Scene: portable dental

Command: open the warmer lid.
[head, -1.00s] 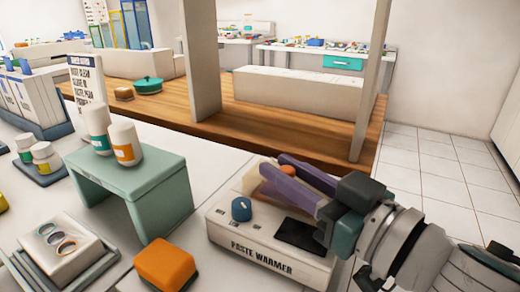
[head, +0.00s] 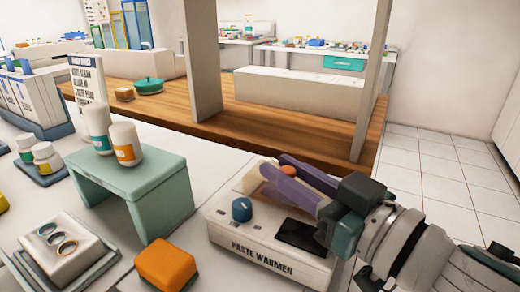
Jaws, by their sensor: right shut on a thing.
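The paste warmer (head: 262,257) is a white box on the counter at the lower middle right, with a blue knob (head: 242,209) and a dark panel on its top. Its pale lid (head: 254,177) is at the back of the box, partly hidden behind my right gripper; how far it is open I cannot tell. My right gripper (head: 268,172) reaches in from the right over the warmer, its purple fingers shut at the lid. An orange-brown patch shows beneath the fingers. My left gripper is not in view.
A green stand (head: 132,194) with two bottles (head: 124,143) is left of the warmer. An orange block (head: 166,264) and a tray with rings (head: 62,250) lie in front. A grey post (head: 371,80) rises behind. Bare counter lies between stand and warmer.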

